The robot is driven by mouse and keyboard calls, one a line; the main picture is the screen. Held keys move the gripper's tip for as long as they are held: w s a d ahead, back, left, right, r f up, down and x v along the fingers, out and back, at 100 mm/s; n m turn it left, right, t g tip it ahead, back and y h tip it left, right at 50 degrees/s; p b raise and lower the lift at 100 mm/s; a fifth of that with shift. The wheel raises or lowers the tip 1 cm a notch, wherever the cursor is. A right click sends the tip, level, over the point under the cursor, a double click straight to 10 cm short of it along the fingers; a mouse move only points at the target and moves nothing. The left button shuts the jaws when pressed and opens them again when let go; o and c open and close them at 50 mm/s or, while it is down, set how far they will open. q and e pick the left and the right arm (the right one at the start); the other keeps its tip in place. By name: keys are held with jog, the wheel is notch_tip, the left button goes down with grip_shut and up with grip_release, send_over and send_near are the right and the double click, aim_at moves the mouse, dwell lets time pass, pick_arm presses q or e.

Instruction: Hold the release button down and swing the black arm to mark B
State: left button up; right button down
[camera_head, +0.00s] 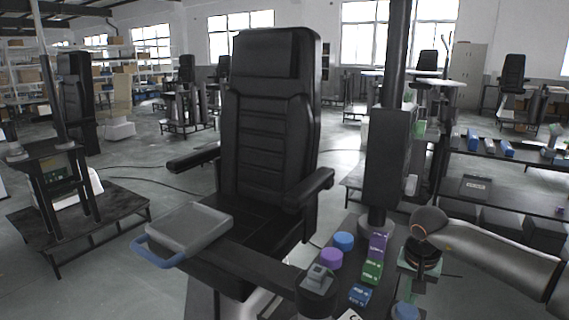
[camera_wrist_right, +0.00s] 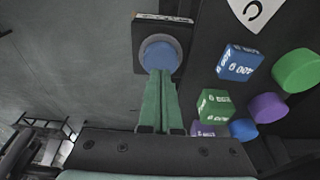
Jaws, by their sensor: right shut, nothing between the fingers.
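The black arm (camera_head: 262,262) reaches left from a pivot at the bottom centre. It carries a grey pad (camera_head: 190,228) with a blue handle (camera_head: 160,255) in front of the chair. The round blue release button (camera_head: 405,311) is at the bottom edge of the head view; it also shows in the right wrist view (camera_wrist_right: 160,52) on a dark square base. My right gripper (camera_head: 408,292) is shut and empty, its green fingertips (camera_wrist_right: 161,74) at the button's near edge. I cannot tell whether the button is pressed. A white plate lettered C (camera_wrist_right: 250,10) is partly visible; mark B is not identifiable. My left gripper is out of view.
Beside the button lie blue (camera_head: 360,295), green (camera_head: 372,271) and purple (camera_head: 378,245) blocks, plus blue (camera_head: 343,241) and purple (camera_head: 331,258) discs. A black column (camera_head: 388,160) rises behind them. The black chair (camera_head: 270,120) stands behind the arm.

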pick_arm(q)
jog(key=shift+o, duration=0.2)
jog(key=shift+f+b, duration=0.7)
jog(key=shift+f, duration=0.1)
pick_arm(e)
jog(key=shift+f, duration=1.35)
jog(key=shift+s, duration=0.1)
pick_arm(q)
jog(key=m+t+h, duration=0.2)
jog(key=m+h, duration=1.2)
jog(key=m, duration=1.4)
send_near(146, 251)
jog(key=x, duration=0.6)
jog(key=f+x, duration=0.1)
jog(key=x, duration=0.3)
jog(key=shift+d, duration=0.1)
